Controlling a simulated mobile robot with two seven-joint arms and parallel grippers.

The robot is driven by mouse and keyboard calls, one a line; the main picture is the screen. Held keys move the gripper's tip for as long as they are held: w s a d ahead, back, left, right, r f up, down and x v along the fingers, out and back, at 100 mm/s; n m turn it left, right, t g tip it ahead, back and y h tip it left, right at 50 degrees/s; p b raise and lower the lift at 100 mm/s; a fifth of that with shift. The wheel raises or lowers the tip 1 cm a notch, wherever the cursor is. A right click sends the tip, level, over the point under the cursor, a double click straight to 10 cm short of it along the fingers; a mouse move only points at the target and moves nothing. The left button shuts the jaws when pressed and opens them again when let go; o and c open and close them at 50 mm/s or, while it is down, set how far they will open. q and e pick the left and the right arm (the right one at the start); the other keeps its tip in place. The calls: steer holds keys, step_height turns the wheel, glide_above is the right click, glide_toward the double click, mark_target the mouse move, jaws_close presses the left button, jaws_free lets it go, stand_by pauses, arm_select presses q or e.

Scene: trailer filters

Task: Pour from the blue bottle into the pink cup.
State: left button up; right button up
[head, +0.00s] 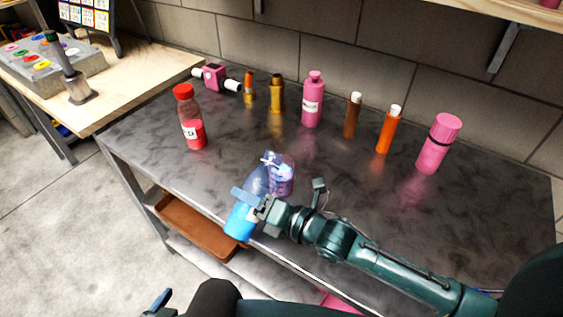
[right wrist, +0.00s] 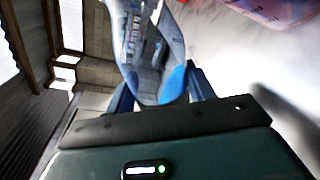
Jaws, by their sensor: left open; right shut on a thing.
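My right gripper (head: 250,201) is shut on the blue bottle (head: 238,224) at the table's front edge. The bottle is translucent with bright blue in its lower part. It is tilted, its top leaning up and to the right, close to the rim of the pink cup (head: 284,182). The cup looks pinkish purple and see-through and stands upright on the table; I cannot tell whether they touch. In the right wrist view the bottle (right wrist: 150,60) sits between the blue fingers (right wrist: 160,92). My left gripper (head: 160,301) is open and empty, low at the left, partly cut off.
A red bottle (head: 194,130) stands left on the dark table (head: 350,195). Along the back stand a pink bottle (head: 313,102), a pink tumbler (head: 437,145), an orange tube (head: 387,132) and several other items. A brown tray (head: 195,226) lies below.

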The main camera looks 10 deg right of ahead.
mark_target(251, 188)
steer(key=shift+s+a+r+m, duration=0.1)
steer(key=shift+r+m, duration=0.15)
steer(key=shift+m, duration=0.05)
stand_by(0.9)
steer(key=shift+s+a+r+m+p, duration=0.1)
steer(key=shift+r+m+p, duration=0.6)
steer(key=shift+r+m, duration=0.1)
stand_by(1.7)
steer(key=shift+w+d+r+m+g+p, duration=0.15)
steer(key=shift+r+m+g+p, duration=0.05)
steer(key=shift+r+m+p, duration=0.2)
steer(key=shift+w+d+r+m+g+p, duration=0.1)
steer(key=shift+r+m+g+p, duration=0.1)
steer(key=shift+r+m+p, duration=0.15)
stand_by(1.7)
steer(key=shift+r+m+y+p, duration=0.3)
steer(key=shift+r+m+p, duration=0.15)
steer(key=shift+r+p, duration=0.15)
stand_by(1.2)
